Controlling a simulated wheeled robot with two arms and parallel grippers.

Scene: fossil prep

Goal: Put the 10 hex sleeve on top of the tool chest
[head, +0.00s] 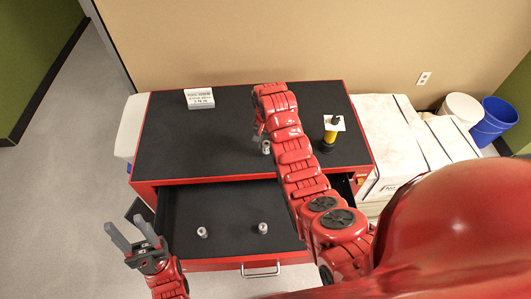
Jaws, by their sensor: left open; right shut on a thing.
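The red tool chest (225,135) has a black top and an open front drawer (232,205). My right gripper (262,132) is over the chest top, shut on a small grey sleeve (266,147). The sleeve hangs low at the top; I cannot tell whether it touches. Two similar small grey sleeves stand in the drawer, one at the left (202,232) and one at the right (262,228). No size marking is legible on any of them. My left gripper (131,237) is open and empty, left of the drawer.
A white card (199,98) stands at the back left of the top. A yellow and black tool (330,134) with a white tag stands at the right. White boxes (388,135), a white bucket (462,108) and a blue bucket (495,120) are further right. The top's left half is mostly clear.

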